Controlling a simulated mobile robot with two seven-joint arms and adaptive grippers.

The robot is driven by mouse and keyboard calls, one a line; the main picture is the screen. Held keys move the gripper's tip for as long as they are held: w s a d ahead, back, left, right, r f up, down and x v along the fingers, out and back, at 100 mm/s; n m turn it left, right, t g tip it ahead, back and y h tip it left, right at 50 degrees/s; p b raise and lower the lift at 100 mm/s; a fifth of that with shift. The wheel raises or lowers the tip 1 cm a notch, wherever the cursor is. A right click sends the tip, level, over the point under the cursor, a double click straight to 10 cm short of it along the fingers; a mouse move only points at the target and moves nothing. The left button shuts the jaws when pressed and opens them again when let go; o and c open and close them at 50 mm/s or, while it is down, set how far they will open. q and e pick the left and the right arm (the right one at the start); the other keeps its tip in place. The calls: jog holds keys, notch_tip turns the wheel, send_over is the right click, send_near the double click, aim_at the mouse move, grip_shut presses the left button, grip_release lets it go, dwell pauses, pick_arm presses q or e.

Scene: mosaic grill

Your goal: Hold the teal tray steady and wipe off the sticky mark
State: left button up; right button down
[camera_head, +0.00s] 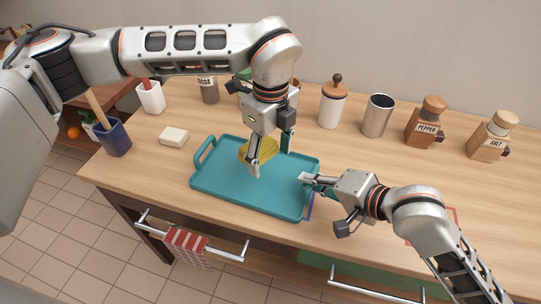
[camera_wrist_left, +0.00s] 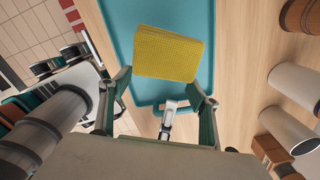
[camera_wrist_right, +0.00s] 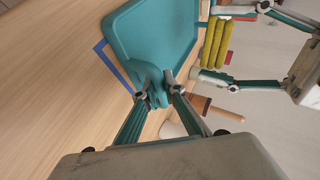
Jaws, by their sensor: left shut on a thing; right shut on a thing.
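The teal tray (camera_head: 225,180) lies on the wooden counter, with a raised rim and an end handle (camera_head: 205,150) at its left. My right gripper (camera_head: 308,180) is shut on the tray's right end handle, which shows between its fingers in the right wrist view (camera_wrist_right: 153,88). My left gripper (camera_head: 271,157) is over the tray, shut on a folded yellow cloth (camera_head: 259,147). The cloth also shows in the left wrist view (camera_wrist_left: 168,53) and the right wrist view (camera_wrist_right: 215,43). I cannot tell whether it touches the tray. No sticky mark shows; cloth and gripper cover part of the tray.
A pale block (camera_head: 173,137) and a blue utensil pot (camera_head: 115,140) stand left of the tray. A white canister (camera_head: 333,104), a metal cup (camera_head: 377,116), a pepper mill (camera_head: 426,122) and a salt mill (camera_head: 491,136) line the back. The counter's front edge is close to the tray.

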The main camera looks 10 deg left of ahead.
jog(key=c, duration=2)
grip_release()
jog(key=shift+c, duration=0.2)
jog(key=v, duration=1.2)
